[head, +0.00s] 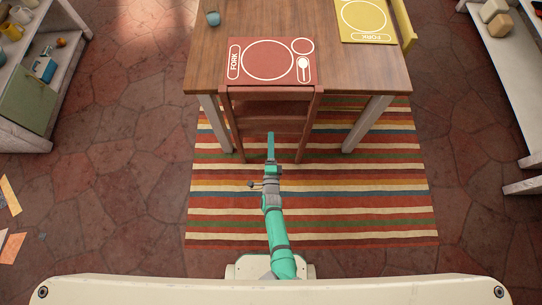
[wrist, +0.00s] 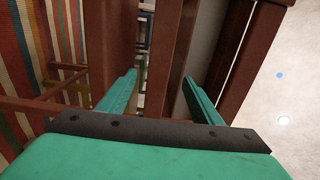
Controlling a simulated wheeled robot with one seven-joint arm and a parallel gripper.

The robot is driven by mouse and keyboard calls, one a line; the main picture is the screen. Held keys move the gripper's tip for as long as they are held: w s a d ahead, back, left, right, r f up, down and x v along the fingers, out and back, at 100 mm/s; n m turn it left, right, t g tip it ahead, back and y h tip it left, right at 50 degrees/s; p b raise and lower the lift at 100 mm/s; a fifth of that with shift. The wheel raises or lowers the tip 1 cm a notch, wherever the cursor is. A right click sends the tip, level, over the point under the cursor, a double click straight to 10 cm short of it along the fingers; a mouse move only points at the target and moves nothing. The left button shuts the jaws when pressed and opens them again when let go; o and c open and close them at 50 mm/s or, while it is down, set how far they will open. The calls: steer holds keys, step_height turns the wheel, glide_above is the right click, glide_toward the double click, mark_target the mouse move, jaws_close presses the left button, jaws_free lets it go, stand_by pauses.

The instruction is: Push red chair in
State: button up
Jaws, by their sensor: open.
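The red chair (head: 272,93) stands at the near side of the wooden table (head: 210,65), its back toward me. Its top rail is close to the table's near edge, and its seat is mostly hidden. My gripper (head: 270,137) points at the middle of the chair's back, in front of its lower slats. In the wrist view, my gripper (wrist: 160,78) is open with its two teal fingers apart. Red-brown chair bars (wrist: 108,45) fill much of that view, just beyond and around the fingers. I cannot tell whether the fingers touch the chair. Nothing is held.
A striped rug (head: 310,210) lies under the table and chair. A red placemat (head: 240,50) and a yellow placemat (head: 360,20) lie on the table, with a blue cup (head: 213,18). A yellow chair (head: 403,25) is at the right. Shelves (head: 70,50) stand at the left and right edges.

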steer(key=shift+s, duration=0.25)
steer(key=s+d+r+n, duration=0.2)
steer(key=s+r+n, duration=0.2)
steer(key=s, duration=0.3)
steer(key=s+d+r+n+g+y, duration=0.1)
steer(key=s+d+r+n, duration=0.15)
steer(key=s, duration=0.45)
steer(key=s+d+r+n, duration=0.1)
steer(key=s+r+n, duration=0.35)
steer(key=s, duration=0.25)
steer(key=s+a+r+n, duration=0.2)
steer(key=s+r, duration=0.4)
steer(key=r, duration=0.3)
steer(key=s+a+r+n+g+h, duration=0.1)
steer(key=s+a+r+n, duration=0.2)
steer(key=r, duration=0.7)
steer(key=s+n, duration=0.2)
steer(key=s, duration=0.2)
steer(key=shift+a+r+g, duration=0.15)
steer(key=shift+a+g, duration=0.1)
steer(key=shift+g, duration=0.05)
